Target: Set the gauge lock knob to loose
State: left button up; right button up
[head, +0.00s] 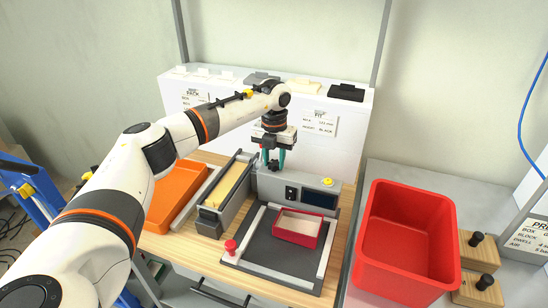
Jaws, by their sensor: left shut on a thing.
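My left gripper (274,166) points down at the top of the grey box former housing (268,187), left of its display. Its two teal fingers are shut on a small dark knob (273,164), which looks like the gauge lock knob. The fingers hide much of it, and I cannot read any loose or lock marking or tell which way it is turned. My right gripper is not in view.
A red-rimmed box (299,227) sits on the dark bed in front. A red knob (231,246) stands at the bed's left corner, and a yellow button (327,182) on the housing. An orange tray (172,190) lies left; a large red bin (381,262) stands right.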

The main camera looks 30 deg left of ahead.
aim_at(274, 163)
pick_arm(q)
jog(key=shift+w+r, duration=0.1)
jog(key=shift+r, duration=0.05)
dwell(0.3)
jog(key=o, duration=1)
jog(key=shift+c, duration=0.2)
notch_tip(274, 163, up, 12)
jog(key=b, duration=0.2)
jog(key=shift+b, duration=0.35)
